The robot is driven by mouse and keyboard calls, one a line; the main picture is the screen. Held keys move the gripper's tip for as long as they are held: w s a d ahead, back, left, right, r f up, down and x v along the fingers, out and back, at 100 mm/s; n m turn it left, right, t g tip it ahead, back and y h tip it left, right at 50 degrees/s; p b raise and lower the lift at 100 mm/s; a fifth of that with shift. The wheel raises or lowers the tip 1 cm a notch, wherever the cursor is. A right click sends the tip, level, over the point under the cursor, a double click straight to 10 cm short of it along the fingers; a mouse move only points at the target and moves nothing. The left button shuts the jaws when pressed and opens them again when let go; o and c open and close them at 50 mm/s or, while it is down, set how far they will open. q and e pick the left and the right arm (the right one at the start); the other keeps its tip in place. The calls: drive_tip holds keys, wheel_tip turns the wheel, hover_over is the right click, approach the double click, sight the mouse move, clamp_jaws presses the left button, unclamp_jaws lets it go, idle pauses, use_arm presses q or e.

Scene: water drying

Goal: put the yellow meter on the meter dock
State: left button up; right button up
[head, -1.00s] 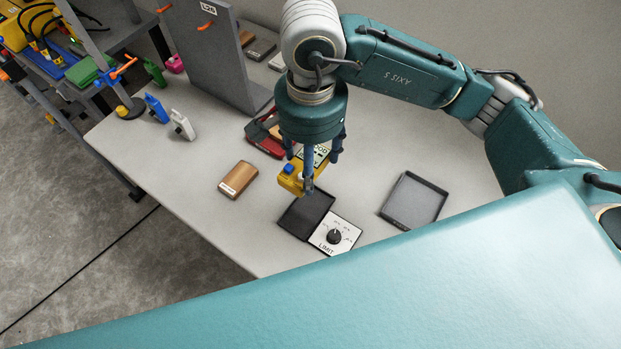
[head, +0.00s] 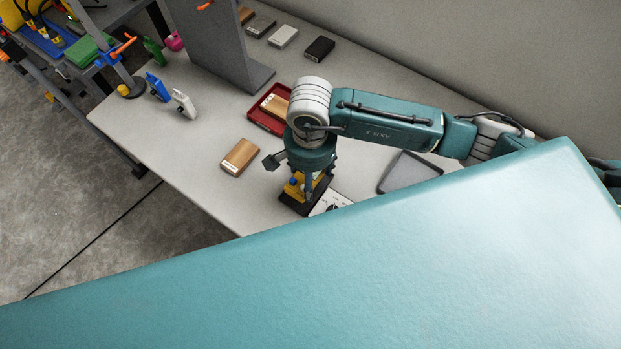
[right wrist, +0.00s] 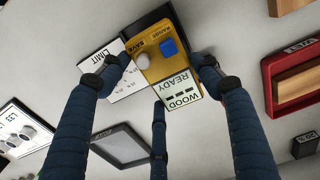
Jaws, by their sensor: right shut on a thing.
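The yellow meter (head: 292,186) is gripped by my right gripper (head: 307,184), directly over the black meter dock (head: 287,203). In the right wrist view the meter (right wrist: 157,62) has a blue button, a grey knob and a screen reading "WOOD READY". The blue fingers of my right gripper (right wrist: 165,72) close on its sides, with a third finger below. The black dock (right wrist: 150,20) shows past the meter's upper edge in that view. I cannot tell whether the meter touches the dock. My left gripper is out of view.
The white LIMIT dial panel (head: 330,202) adjoins the dock. A grey tray (head: 408,172) lies to the right. A wooden block (head: 240,157) lies left; a red tray (head: 259,118) holds another.

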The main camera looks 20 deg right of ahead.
wheel_tip(320, 180, down, 3)
drive_tip(key=shift+s+f+p, duration=0.1)
drive_tip(key=shift+f+p, duration=0.1)
drive_tip(key=shift+p, duration=0.1)
drive_tip(key=shift+f, duration=0.15)
drive_tip(key=o, duration=1.4)
drive_tip(key=shift+c, duration=0.2)
